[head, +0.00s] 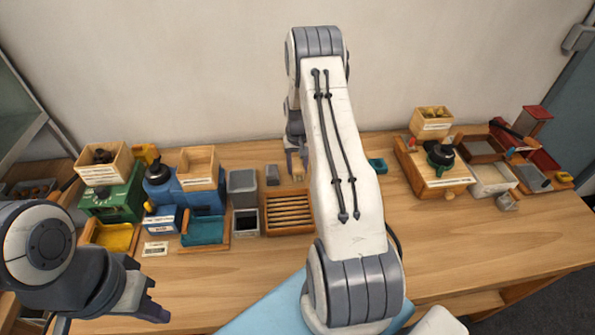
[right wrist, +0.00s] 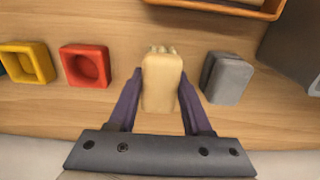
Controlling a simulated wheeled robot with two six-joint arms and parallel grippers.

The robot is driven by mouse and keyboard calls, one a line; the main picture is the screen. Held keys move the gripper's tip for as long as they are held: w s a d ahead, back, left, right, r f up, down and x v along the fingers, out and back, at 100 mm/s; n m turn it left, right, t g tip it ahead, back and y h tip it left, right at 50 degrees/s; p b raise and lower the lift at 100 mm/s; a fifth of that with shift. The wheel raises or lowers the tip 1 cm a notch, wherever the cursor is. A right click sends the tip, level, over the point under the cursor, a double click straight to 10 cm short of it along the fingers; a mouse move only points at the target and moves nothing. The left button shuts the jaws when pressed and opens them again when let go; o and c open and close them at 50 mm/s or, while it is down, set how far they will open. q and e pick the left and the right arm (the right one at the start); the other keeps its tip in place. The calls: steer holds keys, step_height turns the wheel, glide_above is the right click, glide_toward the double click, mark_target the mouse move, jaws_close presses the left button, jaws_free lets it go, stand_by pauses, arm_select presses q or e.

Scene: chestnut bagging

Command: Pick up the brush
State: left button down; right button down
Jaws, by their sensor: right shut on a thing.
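The brush (right wrist: 161,82) is a pale wooden block with short light bristles at its top end in the right wrist view. My right gripper (right wrist: 160,90) has its two purple fingers on either side of it and is shut on it.
A grey block (right wrist: 228,78) lies close beside the brush. A red square dish (right wrist: 85,65) and a yellow one (right wrist: 27,63) are on its other side. A slatted wooden tray (head: 288,232) lies in front of my right gripper. The table's front right (head: 480,240) is clear.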

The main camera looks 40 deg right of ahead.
steer(key=r, duration=0.1)
steer(key=b, duration=0.1)
steer(key=r, duration=0.1)
steer(key=shift+s+d+r, duration=0.35)
steer(key=shift+d, duration=0.05)
steer(key=s+d+r+b, duration=0.3)
steer(key=s+d+r, duration=0.3)
steer(key=s+d, duration=0.1)
steer(key=shift+d+r, duration=0.35)
steer(key=shift+d, duration=0.05)
steer(key=shift+s, duration=0.1)
